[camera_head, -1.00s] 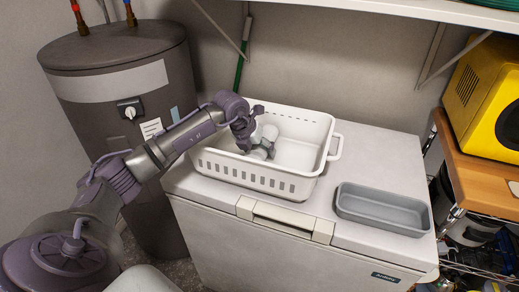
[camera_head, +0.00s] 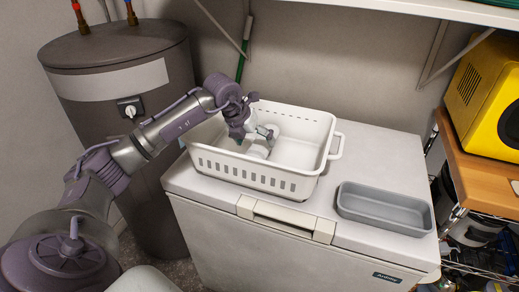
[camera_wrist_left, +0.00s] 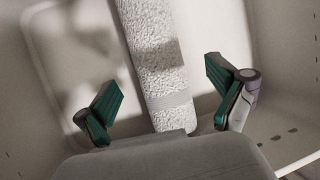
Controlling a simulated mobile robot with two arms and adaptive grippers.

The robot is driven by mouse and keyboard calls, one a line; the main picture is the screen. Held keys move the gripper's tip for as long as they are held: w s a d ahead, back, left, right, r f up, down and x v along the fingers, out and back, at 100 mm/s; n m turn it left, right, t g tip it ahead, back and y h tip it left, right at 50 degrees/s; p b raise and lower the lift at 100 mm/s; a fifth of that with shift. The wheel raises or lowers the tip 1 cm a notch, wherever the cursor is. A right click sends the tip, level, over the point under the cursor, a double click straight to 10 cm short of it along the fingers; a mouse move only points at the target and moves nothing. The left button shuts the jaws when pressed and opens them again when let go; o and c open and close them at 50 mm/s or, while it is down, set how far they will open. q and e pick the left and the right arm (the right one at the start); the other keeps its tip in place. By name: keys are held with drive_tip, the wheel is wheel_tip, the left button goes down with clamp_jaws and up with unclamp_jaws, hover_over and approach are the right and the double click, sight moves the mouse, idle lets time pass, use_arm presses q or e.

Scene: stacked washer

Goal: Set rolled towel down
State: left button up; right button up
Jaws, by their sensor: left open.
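The rolled towel is a pale, textured cylinder (camera_wrist_left: 158,60) in the left wrist view, lying inside the white laundry basket (camera_head: 322,160). Part of it seems to show under the gripper in the head view (camera_head: 257,152). My left gripper (camera_head: 262,140) reaches down into the left part of the basket. In the wrist view its green-padded fingers are spread wide on either side of the towel, with gaps visible, so it is open. My right gripper is not in view.
The basket stands on a white chest freezer (camera_head: 385,150). A grey tray (camera_head: 385,218) lies to its right, with clear lid between. A dark water heater (camera_head: 125,90) stands left. A shelf with a yellow microwave (camera_head: 485,95) is at the right.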

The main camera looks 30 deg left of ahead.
use_arm(q)
drive_tip(key=v, duration=0.7)
drive_tip(key=shift+s+r+b, duration=0.1)
drive_tip(key=shift+r+b, duration=0.1)
drive_tip(key=shift+b, duration=0.15)
